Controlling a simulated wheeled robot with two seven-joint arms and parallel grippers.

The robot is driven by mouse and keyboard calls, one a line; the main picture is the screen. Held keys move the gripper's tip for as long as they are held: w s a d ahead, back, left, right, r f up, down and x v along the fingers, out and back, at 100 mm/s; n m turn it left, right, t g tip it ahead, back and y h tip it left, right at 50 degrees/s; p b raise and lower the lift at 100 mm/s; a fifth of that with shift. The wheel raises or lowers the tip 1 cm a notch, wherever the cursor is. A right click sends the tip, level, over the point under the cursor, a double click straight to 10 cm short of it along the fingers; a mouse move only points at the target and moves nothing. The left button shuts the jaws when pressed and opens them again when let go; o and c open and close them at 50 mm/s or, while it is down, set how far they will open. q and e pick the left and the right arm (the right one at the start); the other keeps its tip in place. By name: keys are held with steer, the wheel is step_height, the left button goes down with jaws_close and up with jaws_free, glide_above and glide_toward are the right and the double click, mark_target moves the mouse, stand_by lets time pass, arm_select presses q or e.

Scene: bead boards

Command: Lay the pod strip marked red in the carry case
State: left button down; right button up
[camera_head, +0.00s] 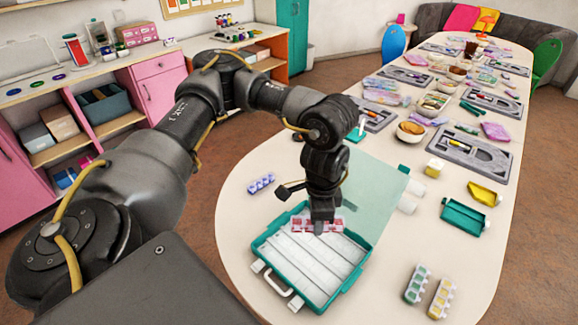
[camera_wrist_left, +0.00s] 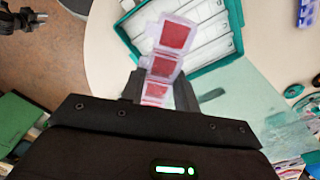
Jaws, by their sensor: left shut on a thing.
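The carry case (camera_head: 268,243) is an open teal case with white lengthwise channels inside and a white handle, on the near end of the table. It also shows in the left wrist view (camera_wrist_left: 212,68). My left gripper (camera_head: 322,226) points down over the far part of the case, shut on the red pod strip (camera_head: 332,225). In the left wrist view, the red strip (camera_wrist_left: 172,52) sticks out from between the fingers of the left gripper (camera_wrist_left: 160,92), with several clear-lidded pods showing red. The case's channels look empty.
A purple pod strip (camera_head: 261,184) lies left of the case. A green pod strip (camera_head: 417,284) and a yellow one (camera_head: 441,298) lie to its right. Teal and yellow trays (camera_head: 464,217) stand farther right. Grey tool trays and bowls fill the table's far part.

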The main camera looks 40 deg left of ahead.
arm_select(q)
steer(key=s+a+f+m+p, duration=0.1)
steer(key=s+a+f+m, duration=0.45)
steer(key=s, duration=0.35)
steer(key=s+a+f+m+p, duration=0.2)
steer(key=s+a+f+m, duration=0.2)
steer(key=s+a+f, duration=0.3)
glide_above(278, 259)
steer(key=s, duration=0.1)
steer(key=shift+n, duration=0.25)
step_height(278, 259, down, 8)
steer(key=shift+r+b, duration=0.2)
steer(key=shift+b, duration=0.25)
steer(key=shift+w+f, duration=0.3)
steer(key=shift+f, duration=0.05)
steer(key=shift+w+f+p, duration=0.15)
steer(key=shift+f, duration=0.75)
steer(key=shift+w+f+p, duration=0.1)
steer(key=shift+f+p, duration=0.05)
steer(key=shift+f, duration=0.75)
